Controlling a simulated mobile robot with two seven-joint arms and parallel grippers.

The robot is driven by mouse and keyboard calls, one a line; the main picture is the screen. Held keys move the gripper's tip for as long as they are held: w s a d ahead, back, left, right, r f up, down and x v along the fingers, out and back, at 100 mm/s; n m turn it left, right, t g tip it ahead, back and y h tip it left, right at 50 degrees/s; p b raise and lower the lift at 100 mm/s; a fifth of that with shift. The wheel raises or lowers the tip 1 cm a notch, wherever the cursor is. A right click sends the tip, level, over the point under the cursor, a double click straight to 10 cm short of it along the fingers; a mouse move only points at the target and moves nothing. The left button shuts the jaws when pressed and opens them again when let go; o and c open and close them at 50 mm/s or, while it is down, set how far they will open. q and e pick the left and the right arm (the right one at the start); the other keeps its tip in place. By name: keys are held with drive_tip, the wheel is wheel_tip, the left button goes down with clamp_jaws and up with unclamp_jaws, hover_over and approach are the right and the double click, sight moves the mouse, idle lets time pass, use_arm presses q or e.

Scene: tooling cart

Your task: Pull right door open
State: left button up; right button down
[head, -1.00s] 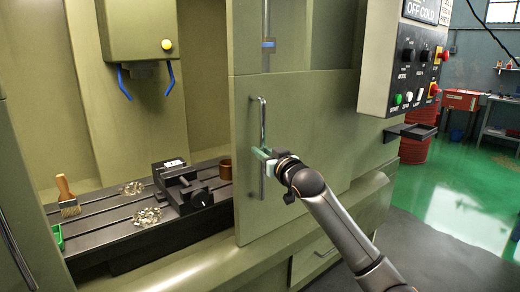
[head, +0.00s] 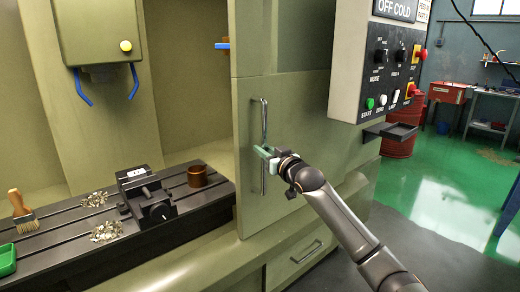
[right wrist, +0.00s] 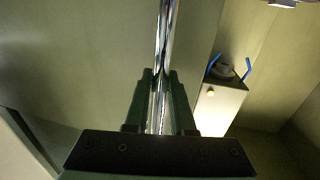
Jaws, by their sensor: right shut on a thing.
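The right door (head: 297,125) is a green panel of the machine, with its left edge beside the open interior. Its vertical chrome handle (head: 264,125) stands near that edge. My right gripper (head: 264,152) is shut around the lower part of the handle. In the right wrist view the handle (right wrist: 167,45) runs down between the two fingers of my right gripper (right wrist: 160,88). My left gripper is not in view.
Inside the machine a slotted table (head: 70,230) bears a vise (head: 145,195), a copper-coloured cup (head: 197,173), a brush (head: 22,210) and metal chips (head: 107,231). A control panel (head: 378,75) and a small black shelf (head: 390,131) project right of the door.

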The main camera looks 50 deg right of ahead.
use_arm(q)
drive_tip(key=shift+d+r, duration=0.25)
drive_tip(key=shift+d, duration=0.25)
use_arm(e)
drive_tip(key=shift+s+d, duration=0.1)
drive_tip(key=shift+d, duration=0.85)
drive_tip(key=c, duration=0.8)
unclamp_jaws()
drive_tip(key=shift+o, duration=0.2)
drive_tip(key=shift+a, duration=0.1)
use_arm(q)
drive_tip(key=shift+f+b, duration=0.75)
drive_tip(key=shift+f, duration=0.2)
use_arm(e)
drive_tip(key=v, duration=1.2)
drive_tip(key=shift+s, duration=0.25)
